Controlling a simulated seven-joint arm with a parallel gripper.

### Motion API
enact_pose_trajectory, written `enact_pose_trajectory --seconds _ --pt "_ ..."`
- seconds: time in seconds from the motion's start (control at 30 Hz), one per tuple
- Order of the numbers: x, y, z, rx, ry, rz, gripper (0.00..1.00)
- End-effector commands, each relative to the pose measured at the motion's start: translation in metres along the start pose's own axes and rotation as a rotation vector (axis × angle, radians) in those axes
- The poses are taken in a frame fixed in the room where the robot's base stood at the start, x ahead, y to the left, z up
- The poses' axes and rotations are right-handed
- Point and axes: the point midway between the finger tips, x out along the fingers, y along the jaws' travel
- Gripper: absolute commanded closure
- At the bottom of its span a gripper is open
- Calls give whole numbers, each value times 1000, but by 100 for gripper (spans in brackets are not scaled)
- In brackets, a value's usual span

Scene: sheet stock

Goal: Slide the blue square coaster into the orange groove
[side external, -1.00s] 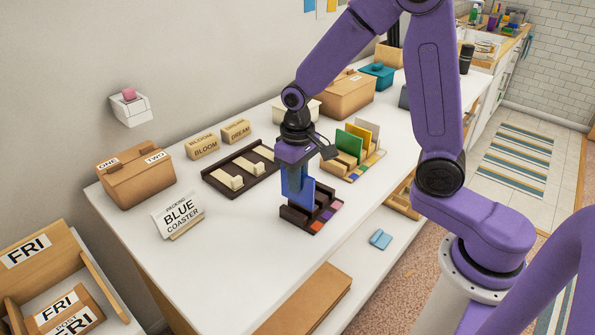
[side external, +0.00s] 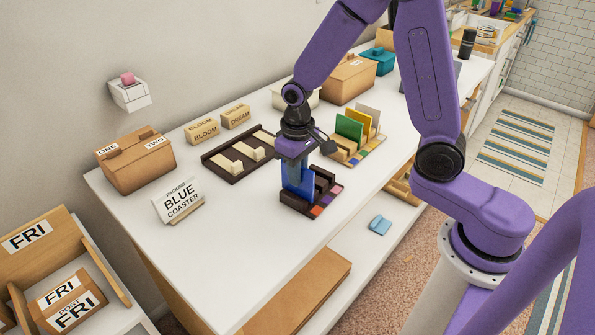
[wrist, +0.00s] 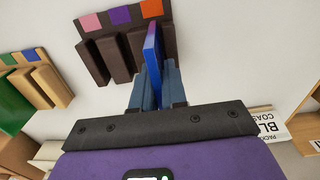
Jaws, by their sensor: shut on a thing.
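My gripper (side external: 297,163) is shut on the blue square coaster (side external: 298,182), which hangs upright below it. In the wrist view the coaster (wrist: 152,50) shows nearly edge-on between the fingertips (wrist: 155,88). The dark rack (side external: 291,208) has grooves marked by orange (side external: 317,211), purple and pink squares. In the wrist view the coaster lines up with the orange square (wrist: 151,8), between the dark walls at that end. Its lower edge is low at the rack, partly hidden by the front wall; I cannot tell how deep it sits.
A dark tray (side external: 222,167) with cream pieces lies to the left. A "BLUE COASTER" sign (side external: 180,200) stands at front left. The tabletop in front is clear.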

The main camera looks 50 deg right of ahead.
Motion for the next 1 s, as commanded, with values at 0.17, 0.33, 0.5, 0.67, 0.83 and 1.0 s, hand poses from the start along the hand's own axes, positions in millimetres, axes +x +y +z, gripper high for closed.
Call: enact_pose_trajectory --seconds 0.17,0.33,0.5,0.67,0.83,1.0 --pt "3 0 0 0 -1 0 100" --pt "6 0 0 0 0 0 100" --pt "8 0 0 0 -1 0 100" --pt "11 0 0 0 -1 0 100" --pt "14 0 0 0 -1 0 100" --pt "17 0 0 0 -1 0 100"
